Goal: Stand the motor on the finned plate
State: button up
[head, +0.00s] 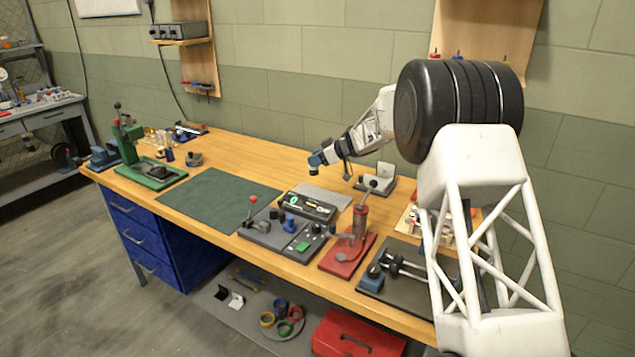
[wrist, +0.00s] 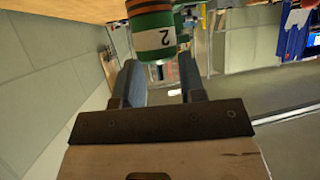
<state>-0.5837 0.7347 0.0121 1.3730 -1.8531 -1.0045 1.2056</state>
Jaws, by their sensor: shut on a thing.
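The motor (wrist: 152,32) is a short cylinder with green and orange bands and a white label marked 2. In the head view the motor (head: 313,171) is a small dark green shape under my gripper (head: 318,160), above the bench. A flat light grey ribbed plate (head: 334,194), which looks like the finned plate, lies on the bench below and slightly right of the motor. Its front edge is partly hidden by a black device. I cannot tell the exact gap between motor and plate.
The black device (head: 306,206) with a lit display stands in front of the plate. A grey fixture (head: 375,185) with a lever stands to its right. A red lever press (head: 347,250) is at the front right. A green mat (head: 215,199) lies clear on the left.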

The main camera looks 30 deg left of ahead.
aim_at(316, 168)
jog(key=shift+f, duration=1.9)
jog(key=shift+f, duration=1.9)
jog(key=shift+f, duration=0.15)
jog(key=o, duration=1)
jog(key=shift+r, duration=0.2)
jog(key=v, duration=1.2)
